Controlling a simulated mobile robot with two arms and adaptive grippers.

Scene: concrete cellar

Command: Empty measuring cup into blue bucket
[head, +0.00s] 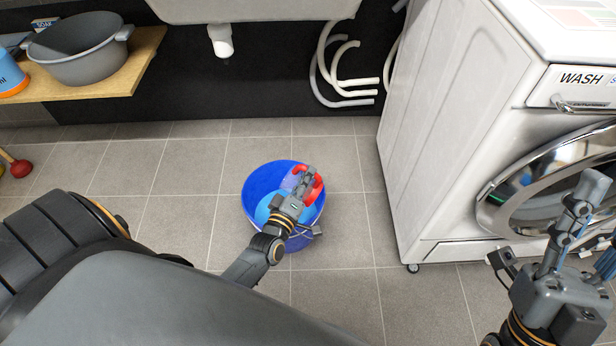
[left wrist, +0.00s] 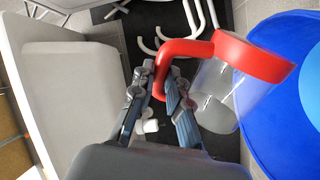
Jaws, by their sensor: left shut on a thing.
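The measuring cup (head: 317,188) is clear with a red rim and red handle. It is over the blue bucket (head: 254,186), which stands on the floor in the middle of the head view. My left gripper (head: 306,180) is shut on the cup's red handle. In the left wrist view, the cup (left wrist: 258,57) lies tilted in the picture beside and partly in front of the bucket (left wrist: 267,125). A lighter blue area shows inside the bucket; I cannot tell if it is liquid. The cup's contents are unclear. My right gripper (head: 592,222) is empty, with its fingers apart.
A white washing machine (head: 460,130) stands to the right of the bucket. A wooden shelf (head: 90,88) with a grey pot (head: 80,55) is at upper left. White hoses (head: 345,75) hang at the back. Tiled floor around the bucket is clear.

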